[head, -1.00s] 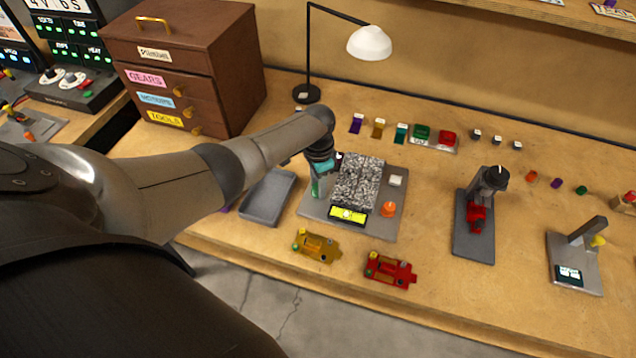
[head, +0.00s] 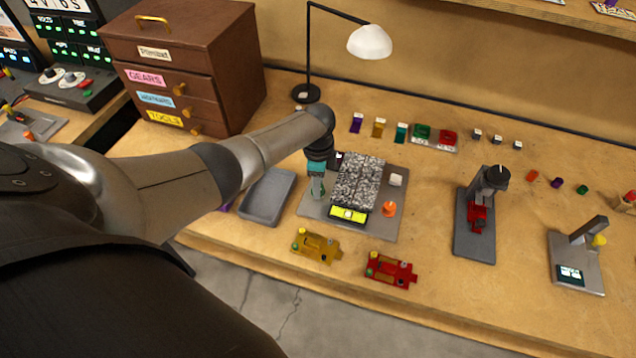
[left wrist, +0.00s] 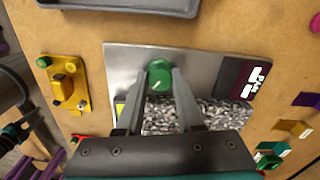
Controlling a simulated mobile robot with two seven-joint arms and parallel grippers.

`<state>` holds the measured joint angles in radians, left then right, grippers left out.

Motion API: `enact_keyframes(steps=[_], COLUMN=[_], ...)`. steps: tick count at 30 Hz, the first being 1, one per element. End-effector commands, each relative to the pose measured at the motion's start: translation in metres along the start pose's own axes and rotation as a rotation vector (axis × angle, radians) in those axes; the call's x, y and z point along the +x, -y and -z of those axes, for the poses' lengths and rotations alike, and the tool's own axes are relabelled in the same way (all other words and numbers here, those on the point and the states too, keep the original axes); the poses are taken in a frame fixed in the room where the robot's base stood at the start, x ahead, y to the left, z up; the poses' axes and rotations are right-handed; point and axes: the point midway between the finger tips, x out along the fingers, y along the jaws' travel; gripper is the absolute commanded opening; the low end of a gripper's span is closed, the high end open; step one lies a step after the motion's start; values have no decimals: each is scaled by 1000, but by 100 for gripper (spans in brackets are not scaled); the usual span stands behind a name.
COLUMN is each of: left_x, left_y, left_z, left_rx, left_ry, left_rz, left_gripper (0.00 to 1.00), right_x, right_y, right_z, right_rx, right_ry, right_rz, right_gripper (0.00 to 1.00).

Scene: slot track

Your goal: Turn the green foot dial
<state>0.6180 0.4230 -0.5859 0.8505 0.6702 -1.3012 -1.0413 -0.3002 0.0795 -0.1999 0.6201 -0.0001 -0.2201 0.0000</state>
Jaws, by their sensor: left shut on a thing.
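The green foot dial (left wrist: 159,74) shows in the left wrist view as a round green knob with a pale pointer line, on a grey plate (left wrist: 120,62). My left gripper (left wrist: 159,77) is shut on it, one finger at each side. In the head view my left gripper (head: 316,188) reaches down at the left edge of the same plate (head: 386,227), beside a speckled grey block (head: 360,182); the dial is hidden there. A yellow level (head: 348,215) lies at the block's front edge. My right gripper is not in view.
An orange knob (head: 389,209) and a pale button (head: 396,179) are on the plate's right side. A grey tray (head: 266,197) lies close left. Yellow (head: 316,247) and red (head: 391,270) chassis lie in front. A lamp (head: 369,42) stands behind.

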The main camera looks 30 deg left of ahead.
Motion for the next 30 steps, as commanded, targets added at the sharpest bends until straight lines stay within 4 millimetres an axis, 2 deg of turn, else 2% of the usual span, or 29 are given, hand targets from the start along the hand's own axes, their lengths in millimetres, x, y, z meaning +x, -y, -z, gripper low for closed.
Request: enact_keyframes(steps=[13, 14, 15, 21, 30], left_x=[0, 0, 0, 0, -2], left_y=[0, 0, 0, 0, 0], left_z=[1, 1, 1, 1, 0], left_rx=[7, 7, 7, 7, 7], left_ry=[-3, -3, -3, -2, -1], left_rz=[-1, -1, -1, -1, 0], left_gripper=[0, 39, 44, 66, 66], right_x=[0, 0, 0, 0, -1], right_y=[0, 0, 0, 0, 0], right_z=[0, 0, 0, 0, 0], right_rx=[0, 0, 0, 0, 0], right_ry=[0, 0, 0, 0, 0], right_rz=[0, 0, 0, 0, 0], right_gripper=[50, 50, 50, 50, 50])
